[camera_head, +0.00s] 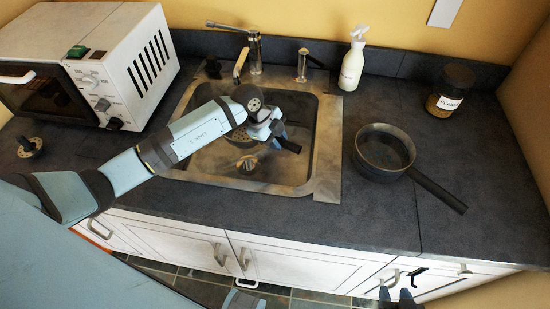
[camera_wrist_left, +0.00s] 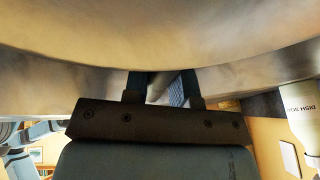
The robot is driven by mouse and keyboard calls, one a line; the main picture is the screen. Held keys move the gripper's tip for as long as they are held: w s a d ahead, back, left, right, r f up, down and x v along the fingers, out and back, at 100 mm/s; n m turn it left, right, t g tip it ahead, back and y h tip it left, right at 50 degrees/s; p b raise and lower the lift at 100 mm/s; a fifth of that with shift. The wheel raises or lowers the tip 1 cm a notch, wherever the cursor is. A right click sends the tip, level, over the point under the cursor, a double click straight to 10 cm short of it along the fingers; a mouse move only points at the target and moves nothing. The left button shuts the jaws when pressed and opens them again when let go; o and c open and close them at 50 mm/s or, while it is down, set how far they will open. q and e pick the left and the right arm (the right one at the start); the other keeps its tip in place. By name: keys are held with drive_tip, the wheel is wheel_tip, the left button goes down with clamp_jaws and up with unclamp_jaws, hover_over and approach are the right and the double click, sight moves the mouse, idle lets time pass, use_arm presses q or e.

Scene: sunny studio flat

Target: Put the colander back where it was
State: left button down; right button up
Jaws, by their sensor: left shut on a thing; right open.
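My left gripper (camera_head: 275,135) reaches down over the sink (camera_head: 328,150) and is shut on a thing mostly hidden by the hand.
A faucet (camera_head: 254,52) stands behind the sink. A microwave (camera_head: 125,60) and a small round item (camera_head: 30,147) are at left. The front-right counter is clear.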

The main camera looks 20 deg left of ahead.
use_arm(q)
wheel_tip(320, 180, down, 9)
drive_tip(key=shift+f, duration=0.2)
idle(0.3)
drive_tip(key=shift+f, duration=0.1)
drive_tip(key=c, duration=0.9)
unclamp_jaws()
drive_tip(key=v, duration=1.2)
